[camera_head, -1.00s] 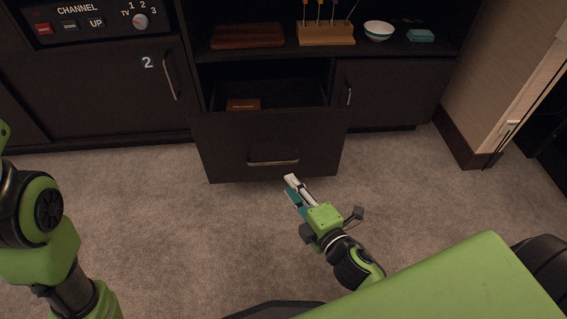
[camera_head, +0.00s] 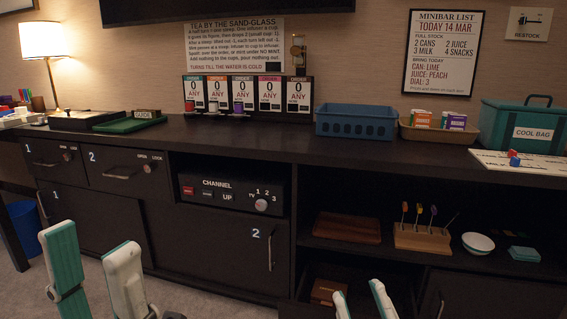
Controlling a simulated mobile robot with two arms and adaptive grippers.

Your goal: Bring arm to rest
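My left gripper (camera_head: 92,245) shows at the lower left with its two white-and-teal fingers pointing up and spread apart, nothing between them. My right gripper (camera_head: 359,292) shows at the bottom edge, right of centre. Only its fingertips are in view, with a gap between them and nothing visible in it. The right fingertips appear in front of the lower shelf unit, near a brown box (camera_head: 325,291) in the low drawer space. The rest of both arms is out of view.
The dark cabinet (camera_head: 210,238) spans the view. Its counter holds a blue basket (camera_head: 356,122), a tan tray (camera_head: 438,133), a cool bag (camera_head: 520,128) and a row of dispensers (camera_head: 247,95). The shelf holds a wooden board (camera_head: 347,227), a pick stand (camera_head: 422,238) and a bowl (camera_head: 478,243).

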